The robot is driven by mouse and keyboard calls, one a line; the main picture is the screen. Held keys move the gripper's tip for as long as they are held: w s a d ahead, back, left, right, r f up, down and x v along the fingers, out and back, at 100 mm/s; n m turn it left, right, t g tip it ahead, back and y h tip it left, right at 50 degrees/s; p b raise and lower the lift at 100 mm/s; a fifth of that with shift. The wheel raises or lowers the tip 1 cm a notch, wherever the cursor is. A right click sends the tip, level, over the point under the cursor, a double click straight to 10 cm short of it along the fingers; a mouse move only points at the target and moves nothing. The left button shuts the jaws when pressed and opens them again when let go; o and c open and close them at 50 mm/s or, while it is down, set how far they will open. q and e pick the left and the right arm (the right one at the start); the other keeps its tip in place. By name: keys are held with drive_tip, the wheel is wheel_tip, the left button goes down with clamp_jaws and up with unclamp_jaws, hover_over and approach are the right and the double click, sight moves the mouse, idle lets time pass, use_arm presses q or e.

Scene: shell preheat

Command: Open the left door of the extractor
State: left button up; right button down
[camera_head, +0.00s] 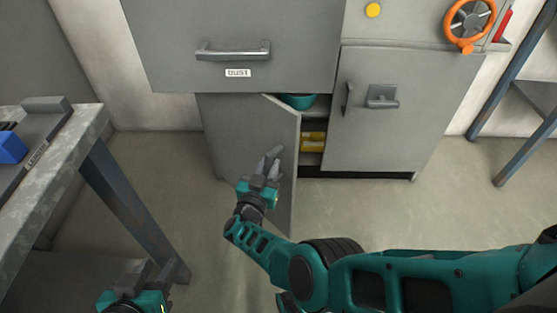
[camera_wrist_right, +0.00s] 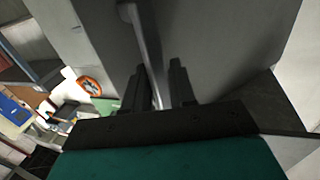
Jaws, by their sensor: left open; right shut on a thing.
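The left door (camera_head: 235,130) of the grey extractor (camera_head: 170,40) stands partly open, its free edge swung out toward me. The gap at its right shows part of the inside. My right gripper (camera_head: 270,158) is at the outer face of this door, near the free edge. In the right wrist view its fingers (camera_wrist_right: 160,80) are shut on the metal bar handle (camera_wrist_right: 147,35) of the door. In the head view the gripper hides this handle. My left gripper (camera_head: 135,280) is low at the left, apart from the door, open and only partly in view.
The right door (camera_head: 375,125) is closed. Inside are a teal bowl (camera_head: 298,101) and yellow items (camera_head: 312,140). A drawer handle (camera_head: 232,52) juts out above. A metal table (camera_head: 65,145) stands left. The floor (camera_head: 370,205) before the right door is clear.

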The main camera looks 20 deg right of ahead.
drive_tip(key=shift+a+r, duration=0.2)
drive_tip(key=shift+a, duration=0.7)
drive_tip(key=c, duration=1.1)
unclamp_jaws()
drive_tip(key=shift+d, duration=0.1)
drive_tip(key=shift+f, duration=0.1)
drive_tip(key=shift+s+d, duration=0.1)
